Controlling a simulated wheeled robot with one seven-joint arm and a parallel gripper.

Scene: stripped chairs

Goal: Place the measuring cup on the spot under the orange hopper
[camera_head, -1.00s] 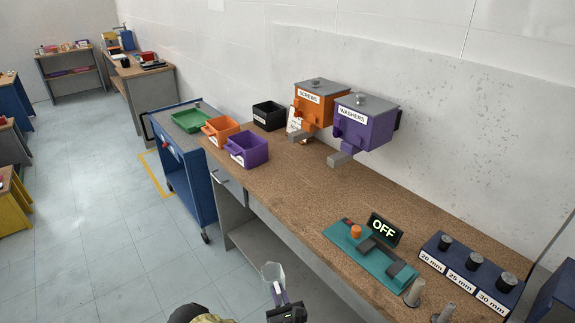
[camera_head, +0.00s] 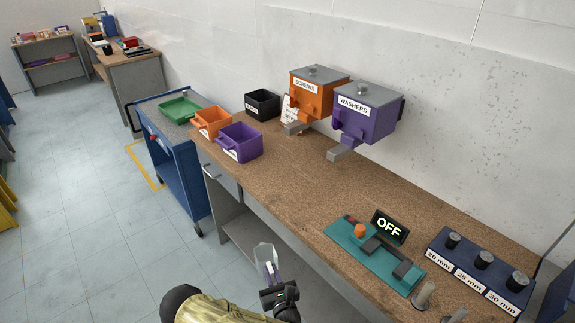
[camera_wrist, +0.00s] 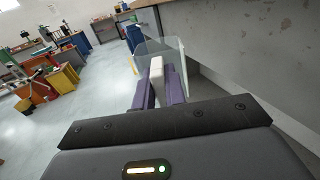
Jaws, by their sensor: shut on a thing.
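My gripper (camera_head: 272,277) is shut on the measuring cup (camera_head: 264,254), a clear see-through cup, in front of the workbench and apart from it. In the wrist view, the purple fingers of my gripper (camera_wrist: 159,90) close on the cup's pale handle, and the clear cup (camera_wrist: 172,50) shows beyond them. The orange hopper (camera_head: 318,94), labelled SCREWS, is mounted on the wall above the bench at the back, with a grey chute below it. The bench spot under it is partly hidden by the chute and a small sign.
The purple WASHERS hopper (camera_head: 367,112) hangs right of the orange one. Orange (camera_head: 212,122), purple (camera_head: 240,143) and black (camera_head: 262,103) bins stand at the bench's left end. A teal OFF device (camera_head: 375,258) and a weight block (camera_head: 478,268) stand at right. The bench middle (camera_head: 290,180) is clear.

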